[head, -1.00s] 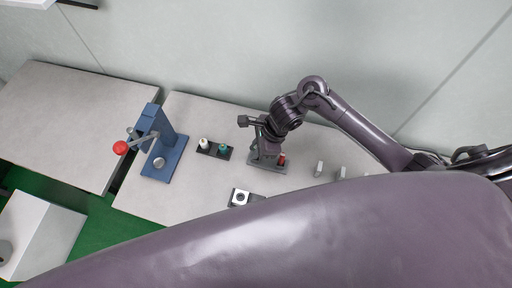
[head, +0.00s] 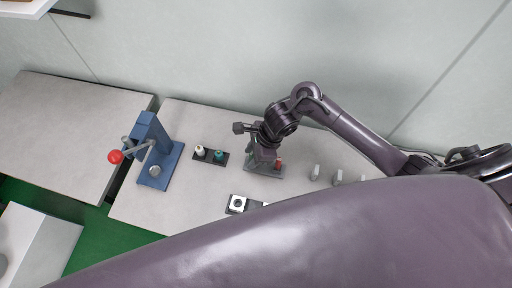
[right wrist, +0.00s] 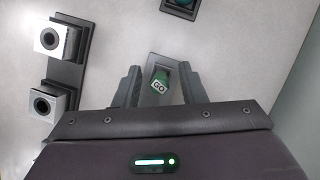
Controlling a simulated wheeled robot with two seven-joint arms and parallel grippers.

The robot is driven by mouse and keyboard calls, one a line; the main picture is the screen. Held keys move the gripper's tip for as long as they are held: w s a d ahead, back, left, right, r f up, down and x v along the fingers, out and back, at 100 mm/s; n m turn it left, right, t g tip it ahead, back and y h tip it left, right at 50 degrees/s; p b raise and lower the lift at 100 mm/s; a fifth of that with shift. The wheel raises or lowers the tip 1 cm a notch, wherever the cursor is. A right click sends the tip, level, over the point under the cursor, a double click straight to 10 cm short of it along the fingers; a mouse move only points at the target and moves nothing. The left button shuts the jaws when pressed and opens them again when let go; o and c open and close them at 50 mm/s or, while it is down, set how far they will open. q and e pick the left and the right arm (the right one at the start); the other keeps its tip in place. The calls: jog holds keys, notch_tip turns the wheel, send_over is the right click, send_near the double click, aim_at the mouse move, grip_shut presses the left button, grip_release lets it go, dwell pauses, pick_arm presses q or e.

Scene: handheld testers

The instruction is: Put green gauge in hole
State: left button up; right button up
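The fingers are open, with a gap visible on each side of the gauge. In the head view my right gripper (head: 262,155) is low over the holder and hides the green gauge; a red piece (head: 278,164) shows at the holder's right end. Two metal blocks with round dark holes (right wrist: 56,40) (right wrist: 48,101) sit on a dark base left of the gripper; one shows in the head view (head: 237,203). My left gripper is not in view.
A black stand (head: 211,156) with a white and a teal piece is left of the gripper. A blue press (head: 158,155) with a red-knobbed lever stands farther left. Small grey upright pieces (head: 315,172) are to the right. My own purple arm covers the table's front.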

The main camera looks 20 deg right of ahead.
jog(key=shift+d+r, duration=0.15)
jog(key=shift+r, duration=0.3)
jog(key=v, duration=1.1)
jog(key=shift+r+b, duration=0.15)
jog(key=shift+b, duration=0.2)
jog(key=shift+s, duration=0.15)
